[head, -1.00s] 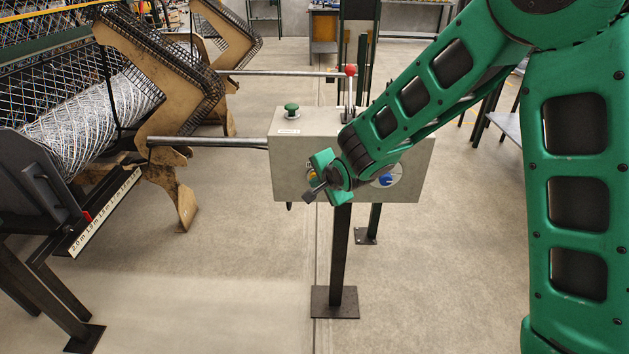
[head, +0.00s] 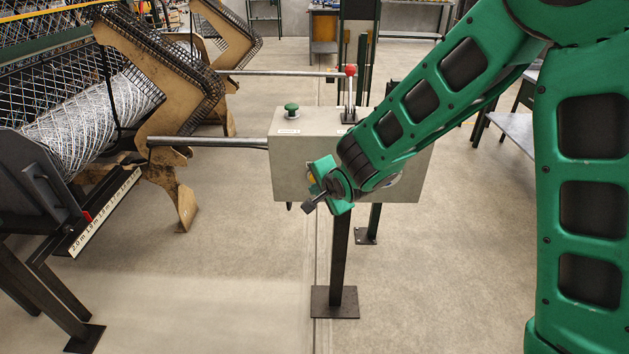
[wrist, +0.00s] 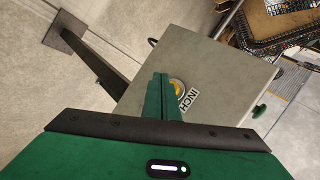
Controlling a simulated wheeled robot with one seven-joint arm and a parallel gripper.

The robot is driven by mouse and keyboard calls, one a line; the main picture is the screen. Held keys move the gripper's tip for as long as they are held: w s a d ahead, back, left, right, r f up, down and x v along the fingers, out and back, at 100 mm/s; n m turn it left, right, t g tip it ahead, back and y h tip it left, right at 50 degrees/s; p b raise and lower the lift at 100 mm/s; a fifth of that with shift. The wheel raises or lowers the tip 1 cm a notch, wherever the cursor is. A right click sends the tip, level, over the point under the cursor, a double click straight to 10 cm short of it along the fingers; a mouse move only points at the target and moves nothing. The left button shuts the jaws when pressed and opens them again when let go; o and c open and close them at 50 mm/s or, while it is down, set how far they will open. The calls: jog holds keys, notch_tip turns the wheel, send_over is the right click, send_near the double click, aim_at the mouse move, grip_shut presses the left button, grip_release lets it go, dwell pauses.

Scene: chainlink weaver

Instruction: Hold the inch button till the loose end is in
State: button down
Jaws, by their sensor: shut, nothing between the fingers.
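The inch button (wrist: 176,87) is a yellow-orange disc on the grey control box, beside a white label (wrist: 188,100) reading INCH. My gripper (wrist: 160,78) is shut and empty, its fingers pointing at the box face and covering part of the button. I cannot tell whether the tips touch it. In the head view my gripper (head: 322,176) is at the lower left of the box (head: 290,160), with only a sliver of yellow showing beside it. The roll of woven wire mesh (head: 85,125) lies at the left; I cannot make out its loose end.
A green knob (head: 291,109) and a red-topped lever (head: 350,72) stand on top of the box. Steel rods (head: 210,143) link it to brown toothed plates (head: 150,70). A scale strip (head: 105,212) runs along the machine's front. The floor in front is clear.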

jog(key=shift+s, duration=1.85)
jog(key=s+d+r+n+g+h, duration=0.1)
jog(key=s+d+r+h, duration=0.15)
jog(key=d, duration=0.75)
jog(key=s+d+r+g+h, duration=0.1)
jog(key=s+d+g, duration=0.15)
jog(key=d, duration=0.75)
jog(key=s+d+r+n+h, duration=0.1)
jog(key=s+d+r+h, duration=0.15)
jog(key=d, duration=0.65)
jog(key=s+d+r+n+g+y, duration=0.1)
jog(key=s+d, duration=0.4)
jog(key=s, duration=0.8)
jog(key=s+d+r+n+g+y, duration=0.1)
jog(key=s+d+g, duration=0.3)
jog(key=s, duration=0.9)
jog(key=shift+s+d+r+n+g+y, duration=0.2)
jog(key=shift+d+r+n+g+y, duration=0.15)
jog(key=shift+d+r+n, duration=0.25)
jog(key=shift+d, duration=0.1)
